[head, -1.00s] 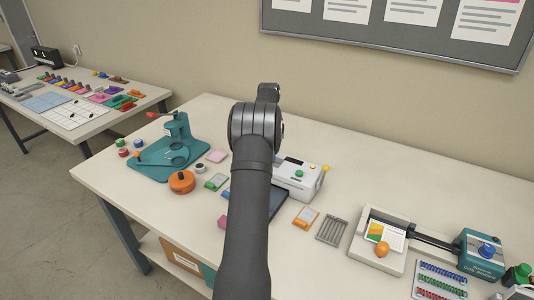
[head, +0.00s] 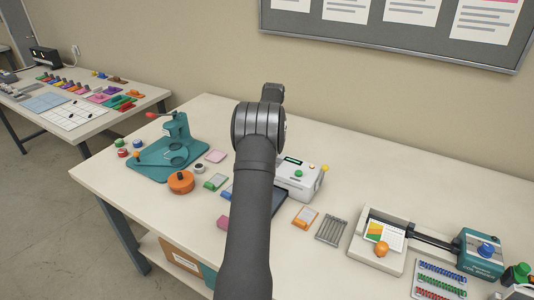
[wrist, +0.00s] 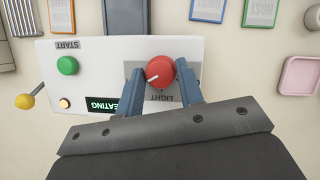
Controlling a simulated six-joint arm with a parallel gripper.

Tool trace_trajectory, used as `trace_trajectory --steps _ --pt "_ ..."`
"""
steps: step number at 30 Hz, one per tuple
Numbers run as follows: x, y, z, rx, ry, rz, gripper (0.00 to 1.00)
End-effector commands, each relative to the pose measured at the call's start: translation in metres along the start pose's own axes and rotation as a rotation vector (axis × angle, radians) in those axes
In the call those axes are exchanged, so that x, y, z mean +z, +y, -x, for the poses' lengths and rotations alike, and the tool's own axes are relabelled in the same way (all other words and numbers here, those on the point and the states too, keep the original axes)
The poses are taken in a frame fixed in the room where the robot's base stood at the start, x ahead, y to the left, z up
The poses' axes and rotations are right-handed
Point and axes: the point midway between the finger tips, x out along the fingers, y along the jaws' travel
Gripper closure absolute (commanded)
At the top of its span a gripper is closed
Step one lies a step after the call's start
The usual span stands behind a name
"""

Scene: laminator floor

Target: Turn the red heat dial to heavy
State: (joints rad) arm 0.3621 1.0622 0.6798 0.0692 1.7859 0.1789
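The red heat dial (wrist: 161,72) is on the white panel of the laminator in the wrist view, with its white pointer toward the lower left. The word LIGHT (wrist: 160,97) shows upside down below it; no HEAVY mark can be seen. My gripper (wrist: 160,80) has a blue finger on each side of the dial, seemingly touching both sides. In the head view the white laminator (head: 303,180) is partly hidden behind my arm, and the dial and fingertips are hidden there.
The panel carries a green START button (wrist: 67,65), an amber lamp (wrist: 64,103) and a green-lit display (wrist: 102,104) ending in EATING. A yellow ball knob (wrist: 25,101) sticks out beside it. Coloured packs and a slotted rack (head: 331,229) lie near the laminator.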

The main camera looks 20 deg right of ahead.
Motion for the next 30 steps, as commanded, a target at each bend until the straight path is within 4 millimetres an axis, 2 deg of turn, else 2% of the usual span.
trace_trajectory --steps 1,3,13,17,20,30 --pt "0.000 0.000 -0.001 0.000 -0.002 0.000 0.56" --pt "0.000 0.000 -0.001 0.000 -0.002 0.000 0.46" --pt "0.001 0.000 0.003 0.000 0.000 0.001 0.46" --pt "0.007 0.000 0.018 0.000 0.003 0.001 0.46" --pt "0.014 0.000 0.036 0.000 0.003 0.001 0.46" --pt "0.053 0.068 0.068 -0.001 0.000 -0.004 0.46"
